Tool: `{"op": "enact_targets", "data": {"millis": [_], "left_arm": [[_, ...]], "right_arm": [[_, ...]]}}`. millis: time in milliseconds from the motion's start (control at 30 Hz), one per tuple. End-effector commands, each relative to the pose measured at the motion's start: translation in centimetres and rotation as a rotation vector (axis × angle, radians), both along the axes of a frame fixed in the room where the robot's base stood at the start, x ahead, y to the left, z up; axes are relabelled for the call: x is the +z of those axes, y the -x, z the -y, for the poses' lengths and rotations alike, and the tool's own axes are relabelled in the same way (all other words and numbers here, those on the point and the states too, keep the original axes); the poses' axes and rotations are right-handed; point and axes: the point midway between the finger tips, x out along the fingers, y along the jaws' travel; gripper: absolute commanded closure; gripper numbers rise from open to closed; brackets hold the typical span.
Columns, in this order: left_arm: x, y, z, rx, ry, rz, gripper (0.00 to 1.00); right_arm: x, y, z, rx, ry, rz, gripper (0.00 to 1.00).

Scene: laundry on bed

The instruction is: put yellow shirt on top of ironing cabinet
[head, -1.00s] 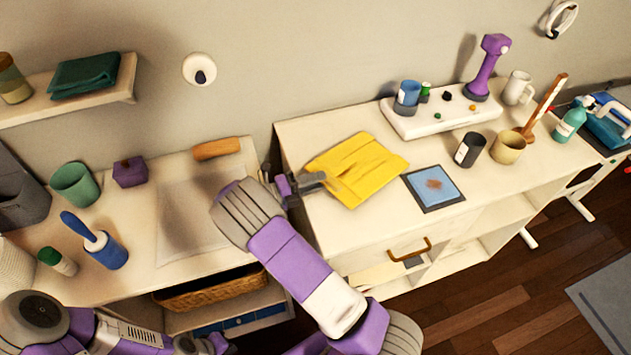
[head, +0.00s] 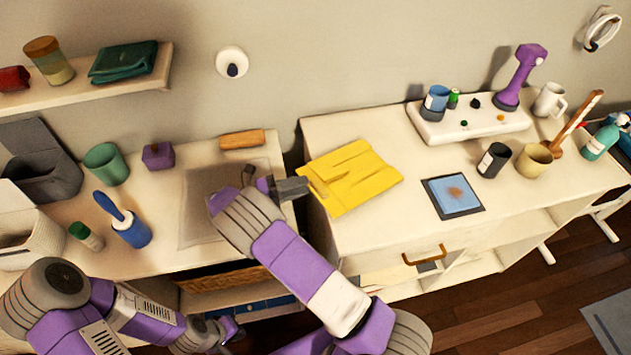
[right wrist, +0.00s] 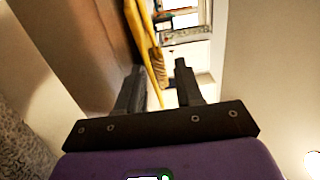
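The yellow shirt (head: 350,178) lies folded and flat on the pale top of the right-hand cabinet (head: 400,230), near its left end. I cannot tell from any marking which unit is the ironing cabinet. My right gripper (head: 304,186) is at the shirt's left edge, its tips right beside or just over that edge. In the right wrist view my right gripper (right wrist: 158,82) has its fingers apart, with the yellow shirt (right wrist: 147,50) seen edge-on beyond and between them. My left gripper (head: 222,332) is low at the left, away from the shirt; its fingers are unclear.
A blue cloth pad (head: 455,194) lies right of the shirt. A dark cup (head: 493,160), a tan mug (head: 534,160) and a white tray (head: 470,123) stand further right. A gap separates the two units.

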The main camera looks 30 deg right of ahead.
Motion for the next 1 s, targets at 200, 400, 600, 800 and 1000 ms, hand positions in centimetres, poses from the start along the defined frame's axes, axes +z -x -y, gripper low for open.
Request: {"op": "enact_targets", "data": {"millis": [200, 400, 600, 800, 1000], "left_arm": [[0.03, 0.01, 0.00, 0.000, 0.000, 0.000, 1.00], [0.03, 0.00, 0.00, 0.000, 0.000, 0.000, 1.00], [0.04, 0.00, 0.00, 0.000, 0.000, 0.000, 1.00], [0.04, 0.00, 0.00, 0.000, 0.000, 0.000, 1.00], [0.04, 0.00, 0.00, 0.000, 0.000, 0.000, 1.00]], "right_arm": [[0.01, -0.17, -1.05, -0.001, 0.000, 0.001, 0.65], [0.01, -0.17, -1.03, -0.001, 0.000, 0.000, 0.65], [0.02, -0.16, -1.01, -0.001, 0.000, 0.001, 0.33], [0.03, -0.17, -0.99, -0.001, 0.000, 0.001, 0.03], [0.01, -0.17, -1.00, -0.001, 0.000, 0.000, 0.00]]}}
